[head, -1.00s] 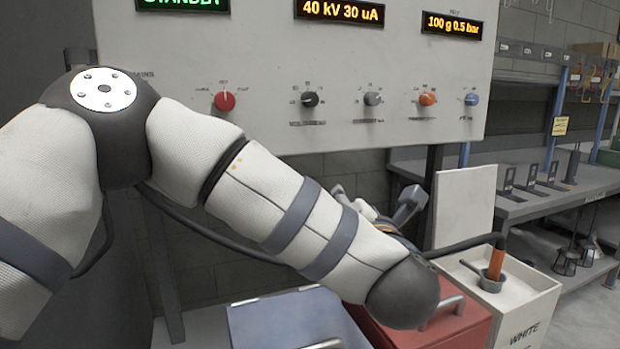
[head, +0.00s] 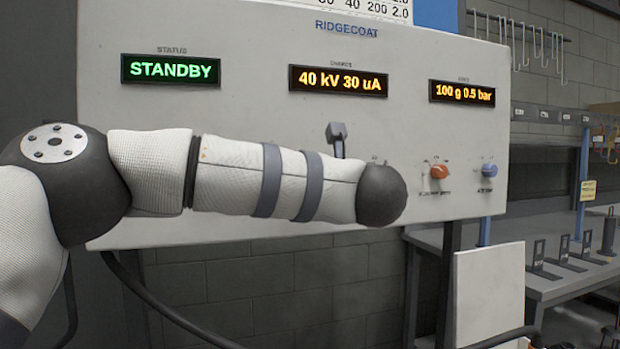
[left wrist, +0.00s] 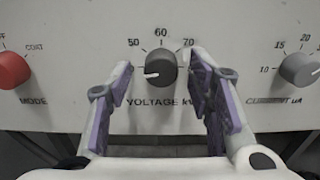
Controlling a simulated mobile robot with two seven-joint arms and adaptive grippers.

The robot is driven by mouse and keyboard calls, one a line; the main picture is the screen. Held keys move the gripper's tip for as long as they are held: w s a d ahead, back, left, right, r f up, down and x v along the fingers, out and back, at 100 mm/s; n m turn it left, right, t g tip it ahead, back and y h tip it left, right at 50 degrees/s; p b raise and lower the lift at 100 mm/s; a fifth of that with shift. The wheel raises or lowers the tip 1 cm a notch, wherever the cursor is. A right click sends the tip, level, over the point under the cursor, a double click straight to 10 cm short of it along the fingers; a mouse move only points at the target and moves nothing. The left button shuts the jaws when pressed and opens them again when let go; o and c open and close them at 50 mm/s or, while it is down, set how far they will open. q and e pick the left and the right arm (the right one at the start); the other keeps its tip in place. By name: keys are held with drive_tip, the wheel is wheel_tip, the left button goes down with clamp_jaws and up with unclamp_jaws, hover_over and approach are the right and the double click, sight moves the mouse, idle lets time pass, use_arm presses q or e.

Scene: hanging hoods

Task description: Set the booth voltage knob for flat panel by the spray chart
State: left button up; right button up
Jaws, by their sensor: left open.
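The grey control panel (head: 230,45) carries the dark voltage knob (left wrist: 160,66), seen in the left wrist view with marks 50, 60 and 70 around it. Its white pointer points left, slightly downward, below the 50 mark. My left gripper (left wrist: 162,72) is open, with one finger on each side of the knob in the picture; I cannot tell whether they touch it. In the head view my left arm hides this knob. The charge display (head: 338,79) reads 40 kV 30 uA. Only the bottom row of the spray chart (head: 372,8) shows, cut off at the top.
The red mode knob (left wrist: 12,70) is left of the voltage knob and the grey current knob (left wrist: 300,69) is right. The status display (head: 171,70) reads STANDBY. An orange knob (head: 439,171) and a blue knob (head: 489,170) sit farther right. A shelf bench (head: 560,285) stands at right.

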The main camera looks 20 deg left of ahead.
use_arm(q)
clamp_jaws()
drive_tip(key=shift+m, duration=0.3)
drive_tip(key=shift+w+r+n, duration=0.1)
drive_tip(key=shift+n, duration=16.3)
